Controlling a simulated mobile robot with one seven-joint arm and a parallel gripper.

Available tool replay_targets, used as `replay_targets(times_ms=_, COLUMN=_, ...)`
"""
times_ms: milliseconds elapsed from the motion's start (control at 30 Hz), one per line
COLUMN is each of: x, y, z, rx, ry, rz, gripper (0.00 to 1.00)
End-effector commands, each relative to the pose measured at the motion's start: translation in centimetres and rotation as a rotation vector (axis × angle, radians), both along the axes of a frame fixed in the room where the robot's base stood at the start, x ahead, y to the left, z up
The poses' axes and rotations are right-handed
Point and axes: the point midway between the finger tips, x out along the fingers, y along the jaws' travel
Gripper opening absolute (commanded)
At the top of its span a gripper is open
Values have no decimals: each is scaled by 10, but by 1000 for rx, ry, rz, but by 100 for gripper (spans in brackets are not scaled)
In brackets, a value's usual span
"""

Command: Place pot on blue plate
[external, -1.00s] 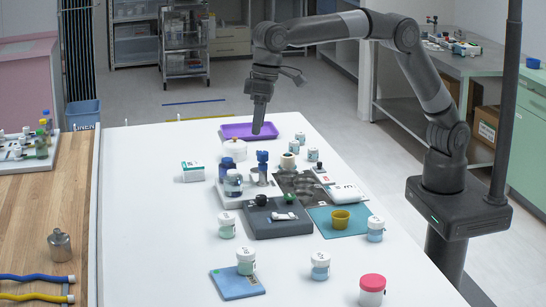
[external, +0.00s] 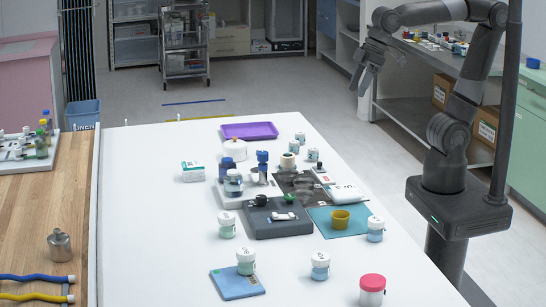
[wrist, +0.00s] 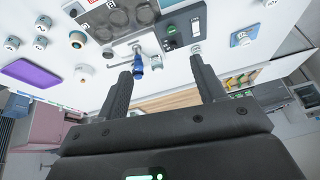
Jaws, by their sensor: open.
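A small yellow pot (external: 341,220) stands upright on a teal mat (external: 322,231) on the right side of the white table. A lidded white pot (external: 234,149) stands near the purple tray; I cannot tell which pot is meant. A flat blue plate (external: 232,288) lies near the table's front, with a white-lidded jar (external: 246,262) on it. The blue plate also shows at the upper right of the wrist view (wrist: 236,43). My gripper (external: 359,90) is open and empty, raised beyond the table's right edge, apart from both pots and the plate. Its spread fingers show in the wrist view (wrist: 160,66).
A purple tray (external: 249,131) lies at the table's far end. A dark grey block (external: 278,222), blue-capped bottles and several white-lidded jars crowd the middle. A pink-lidded jar (external: 372,290) stands at the front right. The table's left strip is mostly clear.

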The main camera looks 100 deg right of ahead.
Motion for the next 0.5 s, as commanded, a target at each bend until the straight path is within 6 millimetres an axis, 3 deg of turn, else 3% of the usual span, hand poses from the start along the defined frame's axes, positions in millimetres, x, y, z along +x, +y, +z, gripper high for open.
replay_targets(times_ms=33, x=-19, y=-5, z=-9, rx=-10, ry=-15, rz=7, gripper=63)
replay_targets(times_ms=200, x=-63, y=-15, z=-39, rx=-43, ry=-51, rz=38, gripper=63)
replay_targets(times_ms=333, x=-82, y=-18, z=-56, rx=-60, ry=-66, rz=52, gripper=63)
replay_targets(times_ms=500, x=-89, y=-20, z=-63, rx=-67, ry=-71, rz=59, gripper=63)
